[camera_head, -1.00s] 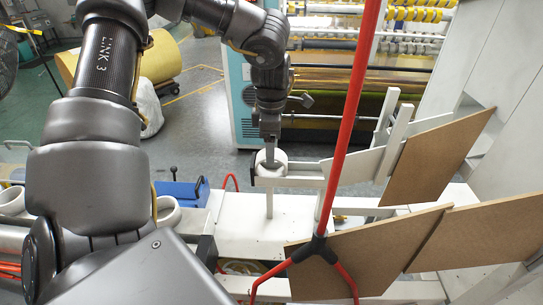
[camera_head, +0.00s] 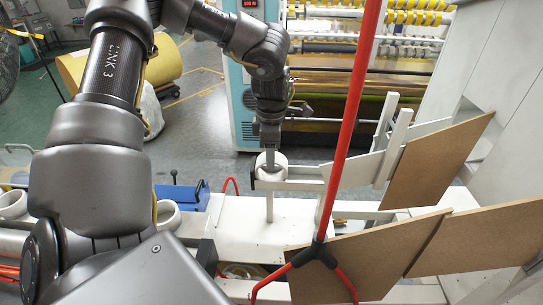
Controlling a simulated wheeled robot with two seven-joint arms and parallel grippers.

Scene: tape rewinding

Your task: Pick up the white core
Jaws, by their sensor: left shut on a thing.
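A white core (camera_head: 281,166), a short ring, sits at the left end of a pale horizontal bar, on top of a thin upright post, in the middle of the head view. My left gripper (camera_head: 269,158) points straight down at it from above. It is shut on the core, with a finger reaching into the ring's opening. The fingertips are partly hidden by the core. I cannot tell whether the core is clear of its support. My right gripper is not in view.
A red pole (camera_head: 345,135) with splayed feet stands just right of the core. Brown boards (camera_head: 436,160) lean at the right. More white rings (camera_head: 167,213) lie at the lower left, near a blue block (camera_head: 182,195). A machine with rollers stands behind.

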